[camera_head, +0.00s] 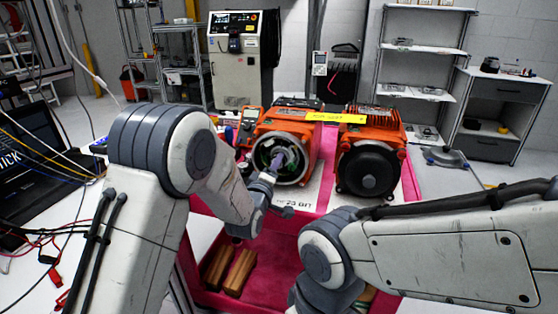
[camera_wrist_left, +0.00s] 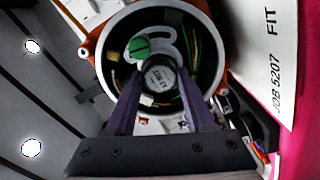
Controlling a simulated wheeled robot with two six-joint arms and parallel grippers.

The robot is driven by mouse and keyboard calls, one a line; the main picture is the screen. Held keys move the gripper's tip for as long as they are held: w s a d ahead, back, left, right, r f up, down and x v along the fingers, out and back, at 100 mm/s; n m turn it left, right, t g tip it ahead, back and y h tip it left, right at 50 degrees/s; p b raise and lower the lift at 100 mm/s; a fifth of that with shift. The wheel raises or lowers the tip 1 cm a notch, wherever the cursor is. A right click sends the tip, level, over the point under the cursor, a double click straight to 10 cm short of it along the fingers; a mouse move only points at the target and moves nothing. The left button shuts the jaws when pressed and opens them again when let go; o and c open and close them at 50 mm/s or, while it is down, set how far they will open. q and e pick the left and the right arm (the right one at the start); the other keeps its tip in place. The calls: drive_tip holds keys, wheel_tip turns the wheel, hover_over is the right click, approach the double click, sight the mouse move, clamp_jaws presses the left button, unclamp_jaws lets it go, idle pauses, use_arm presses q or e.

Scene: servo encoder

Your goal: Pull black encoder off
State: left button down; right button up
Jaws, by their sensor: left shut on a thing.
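The left orange servo motor (camera_head: 262,127) has its round end open, and its housing rim also shows in the left wrist view (camera_wrist_left: 213,45). My left gripper (camera_head: 277,160) reaches into the opening. In the left wrist view its two purple fingers (camera_wrist_left: 158,78) are shut on the encoder (camera_wrist_left: 160,76), a small round part with a pale, dark-edged face, at the middle of the housing. The encoder's sides are partly hidden by the fingers. A green round part (camera_wrist_left: 139,47) sits just above it, with wires around. My right gripper is not in view; only its arm shows.
A second orange motor (camera_head: 372,160) with a closed black end stands to the right. A yellow label (camera_head: 336,117) lies between the motors. A laptop (camera_head: 35,150) and loose cables are at the left.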

use_arm(q)
drive_tip(key=shift+s, duration=0.3)
drive_tip(key=shift+b+v, duration=0.35)
drive_tip(key=shift+v, duration=0.7)
drive_tip(key=shift+s+a, duration=0.1)
drive_tip(key=shift+b+v, duration=1.05)
drive_tip(key=shift+v, duration=1.9)
